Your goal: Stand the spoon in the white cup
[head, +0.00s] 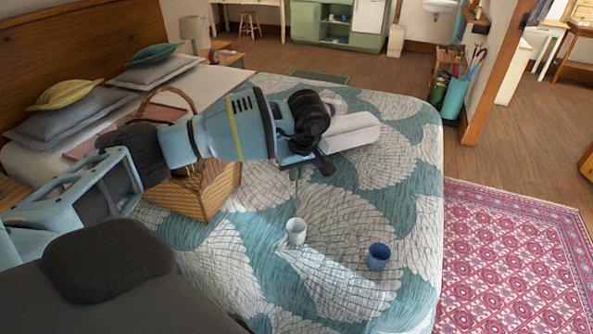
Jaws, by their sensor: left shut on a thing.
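The white cup (296,231) stands upright on the patterned bed cover, with its open top showing. My left gripper (326,167) is above the bed, farther back than the white cup and apart from it. It is shut on a thin thing that I take for the spoon. The spoon's outline is too small or hidden to make out. I see no spoon in the white cup. My right gripper is not in view.
A blue cup (379,257) stands on the bed to the right of the white cup. A wicker basket (207,196) is under my left arm. A pale folded thing (352,137) lies behind the gripper. The bed cover (330,305) around the cups is mostly clear.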

